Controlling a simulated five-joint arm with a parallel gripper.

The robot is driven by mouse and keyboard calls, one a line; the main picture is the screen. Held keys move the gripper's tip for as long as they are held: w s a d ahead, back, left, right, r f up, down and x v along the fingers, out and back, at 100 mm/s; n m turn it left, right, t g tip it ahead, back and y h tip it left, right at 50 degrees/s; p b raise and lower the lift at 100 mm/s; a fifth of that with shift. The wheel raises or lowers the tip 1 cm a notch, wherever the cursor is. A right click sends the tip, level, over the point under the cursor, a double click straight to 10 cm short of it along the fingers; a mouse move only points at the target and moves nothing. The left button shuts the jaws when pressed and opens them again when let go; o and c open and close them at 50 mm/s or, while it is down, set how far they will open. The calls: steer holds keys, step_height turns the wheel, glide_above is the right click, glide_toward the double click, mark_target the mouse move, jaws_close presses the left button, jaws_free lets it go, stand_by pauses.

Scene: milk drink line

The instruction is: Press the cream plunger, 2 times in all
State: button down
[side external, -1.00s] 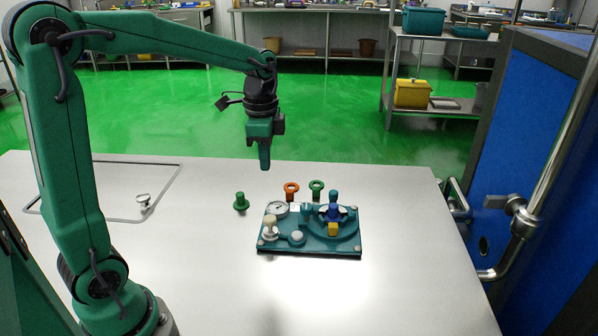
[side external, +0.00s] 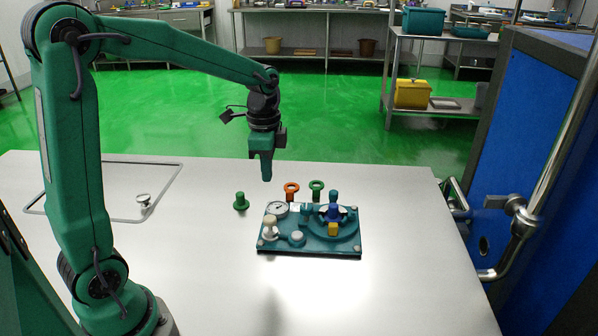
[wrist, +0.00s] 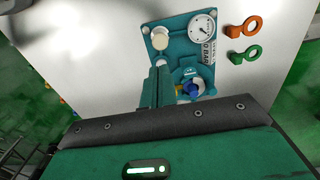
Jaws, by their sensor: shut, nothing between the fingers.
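The cream plunger (side external: 270,225) stands upright on the left part of a teal base plate (side external: 312,247). Its round cream top (wrist: 160,39) also shows in the wrist view. My gripper (side external: 266,179) is shut and empty, pointing down. It hangs in the air above and behind the plate, well clear of the plunger. In the wrist view the shut fingers (wrist: 162,72) cover part of the plate, and the plunger top lies just beyond their tips in the picture.
The plate also carries a gauge (side external: 277,208), a white round button (side external: 297,237) and a blue and yellow part (side external: 333,219). A green peg (side external: 240,202), an orange ring (side external: 291,188) and a green ring (side external: 316,186) stand near it. The table front is clear.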

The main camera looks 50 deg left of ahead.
mark_target(270, 218)
step_height(270, 218, down, 11)
steer(key=shift+f, duration=0.1)
stand_by(0.4)
steer(key=shift+f, duration=1.2)
step_height(270, 218, up, 14)
steer(key=shift+r, duration=0.2)
stand_by(0.4)
stand_by(2.8)
